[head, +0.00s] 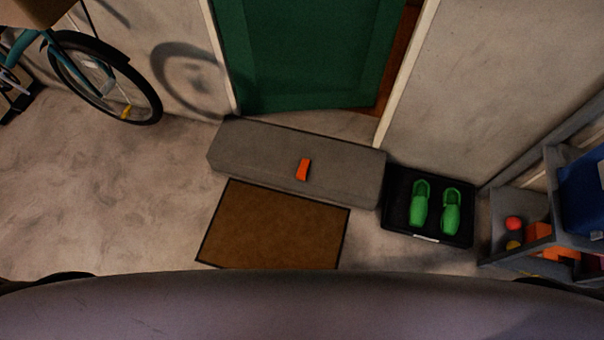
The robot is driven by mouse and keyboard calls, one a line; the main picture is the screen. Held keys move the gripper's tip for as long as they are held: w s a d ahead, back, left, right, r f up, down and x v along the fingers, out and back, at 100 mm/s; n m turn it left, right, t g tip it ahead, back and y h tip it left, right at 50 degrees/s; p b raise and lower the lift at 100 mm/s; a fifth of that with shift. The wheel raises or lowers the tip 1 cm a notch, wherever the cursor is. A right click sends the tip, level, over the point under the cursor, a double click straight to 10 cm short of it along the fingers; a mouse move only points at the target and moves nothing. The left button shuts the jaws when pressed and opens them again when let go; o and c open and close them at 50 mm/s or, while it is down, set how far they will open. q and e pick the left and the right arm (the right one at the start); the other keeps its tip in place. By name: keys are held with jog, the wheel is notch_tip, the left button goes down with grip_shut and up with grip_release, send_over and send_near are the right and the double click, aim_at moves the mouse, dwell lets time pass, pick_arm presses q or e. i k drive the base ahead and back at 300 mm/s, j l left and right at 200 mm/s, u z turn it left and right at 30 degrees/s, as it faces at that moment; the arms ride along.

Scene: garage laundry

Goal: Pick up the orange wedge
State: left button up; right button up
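The orange wedge (303,170) is a small, bright orange block. It rests on top of the grey step (245,152) below the green door, a little right of the step's middle. Nothing covers it. Neither of my grippers shows in the head view, and nothing is seen touching the wedge.
A brown doormat (272,225) lies in front of the step. A black tray (400,205) with green clogs (420,203) stands right of it. A grey shelf (505,200) with balls and orange blocks is at the far right. A bicycle (105,80) stands upper left. Floor at left is clear.

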aim_at(303, 169)
jog(key=z, duration=0.25)
jog(key=i+j+z, duration=0.15)
jog(key=j+z, duration=0.25)
jog(key=i+j+z, duration=0.1)
jog(key=j+z, duration=0.15)
jog(key=z, duration=0.15)
jog(key=j+z, duration=0.4)
